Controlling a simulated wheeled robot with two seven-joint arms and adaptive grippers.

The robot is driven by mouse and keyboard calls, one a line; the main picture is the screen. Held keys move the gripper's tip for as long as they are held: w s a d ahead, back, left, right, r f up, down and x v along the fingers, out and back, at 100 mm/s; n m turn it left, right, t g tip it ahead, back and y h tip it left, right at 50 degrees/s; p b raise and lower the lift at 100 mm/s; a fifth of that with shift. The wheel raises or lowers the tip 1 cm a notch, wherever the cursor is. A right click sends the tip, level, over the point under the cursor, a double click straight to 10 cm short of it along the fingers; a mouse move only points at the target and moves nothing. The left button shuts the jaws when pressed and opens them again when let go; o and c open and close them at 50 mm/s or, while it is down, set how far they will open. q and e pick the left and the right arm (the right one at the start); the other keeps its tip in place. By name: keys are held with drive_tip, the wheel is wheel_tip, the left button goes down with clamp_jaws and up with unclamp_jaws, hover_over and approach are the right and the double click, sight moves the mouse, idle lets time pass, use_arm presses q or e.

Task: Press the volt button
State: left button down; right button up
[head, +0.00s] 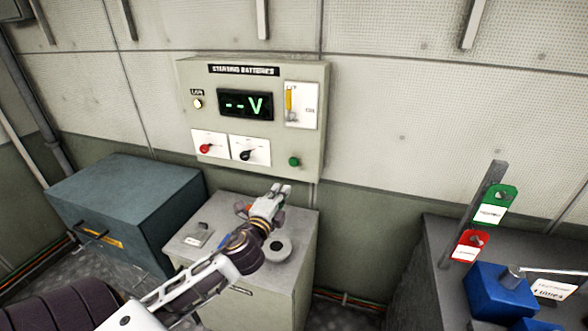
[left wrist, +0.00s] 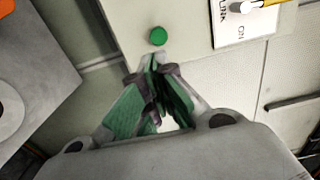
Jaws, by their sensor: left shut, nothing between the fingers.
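The volt button is most likely the round green button (head: 294,161) at the lower right of the grey panel (head: 312,130) marked "STARTING BATTERIES". The panel's display (head: 245,105) reads "--V" in green. My left gripper (head: 284,188) is below the button, over the grey cabinet, fingers pointing up toward the panel. In the left wrist view the green button (left wrist: 158,36) lies just beyond the shut fingertips (left wrist: 155,62), with a gap visible in the picture. Nothing is between the fingers. My right gripper is not in view.
Green and red tags (head: 488,208) and a blue block (head: 497,290) are at right.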

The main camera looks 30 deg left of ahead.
sight(297, 164)
use_arm(q)
drive_tip(key=shift+p+x, duration=1.5)
drive_tip(key=shift+x, duration=5.25)
drive_tip(key=shift+a, duration=0.1)
